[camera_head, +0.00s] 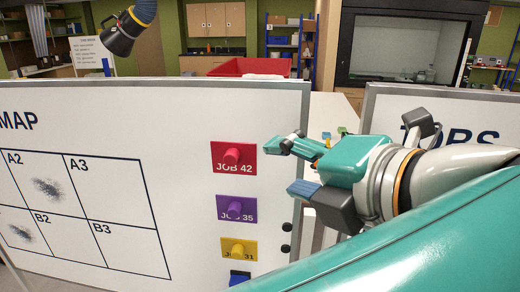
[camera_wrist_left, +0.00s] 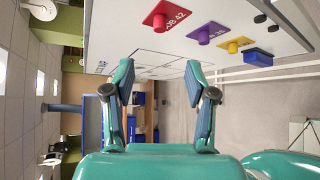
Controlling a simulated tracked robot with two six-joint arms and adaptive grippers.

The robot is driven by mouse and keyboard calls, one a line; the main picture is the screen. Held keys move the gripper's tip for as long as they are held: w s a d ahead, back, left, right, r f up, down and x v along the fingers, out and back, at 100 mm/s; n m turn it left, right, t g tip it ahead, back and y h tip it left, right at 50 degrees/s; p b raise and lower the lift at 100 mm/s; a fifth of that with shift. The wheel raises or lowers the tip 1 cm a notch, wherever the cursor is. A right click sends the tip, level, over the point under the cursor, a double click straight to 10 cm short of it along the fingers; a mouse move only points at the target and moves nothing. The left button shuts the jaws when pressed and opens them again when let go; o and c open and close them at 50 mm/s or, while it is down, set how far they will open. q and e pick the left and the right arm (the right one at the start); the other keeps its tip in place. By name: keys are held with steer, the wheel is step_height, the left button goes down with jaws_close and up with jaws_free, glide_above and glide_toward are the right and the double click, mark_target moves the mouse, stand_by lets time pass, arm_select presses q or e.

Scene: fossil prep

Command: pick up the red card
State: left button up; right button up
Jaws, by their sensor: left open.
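The red card (camera_head: 222,168), marked JOB 42, is on the white board (camera_head: 120,110) in the head view, with a red round knob on its face. It also shows at the top of the left wrist view (camera_wrist_left: 166,14). My left gripper (camera_head: 292,167) is open and empty, just right of the red card in the head view and apart from it. In the left wrist view its two fingers (camera_wrist_left: 158,68) are spread, with nothing between them, and the card lies beyond the tips. My right gripper is not in view.
Below the red card are a purple card (camera_head: 235,216), a yellow card (camera_head: 238,256) and a partly cut-off blue item (camera_head: 239,278). A second white board (camera_head: 440,100) stands right, partly behind my arm. A red tray (camera_head: 250,67) sits behind the first board.

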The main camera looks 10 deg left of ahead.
arm_select(q)
steer(key=a, duration=0.1)
glide_toward(233, 160)
steer(key=a+x, duration=0.1)
steer(key=x, duration=0.3)
steer(key=b+x, duration=0.1)
steer(key=x, duration=0.1)
steer(key=b+x, duration=0.1)
steer(key=x, duration=0.1)
steer(key=shift+w+d+f, duration=0.2)
steer(key=shift+w+f, duration=0.1)
steer(key=shift+w, duration=0.1)
steer(key=shift+w+a+f, duration=0.1)
steer(key=shift+w+a, duration=0.15)
steer(key=shift+w, duration=0.05)
jaws_close()
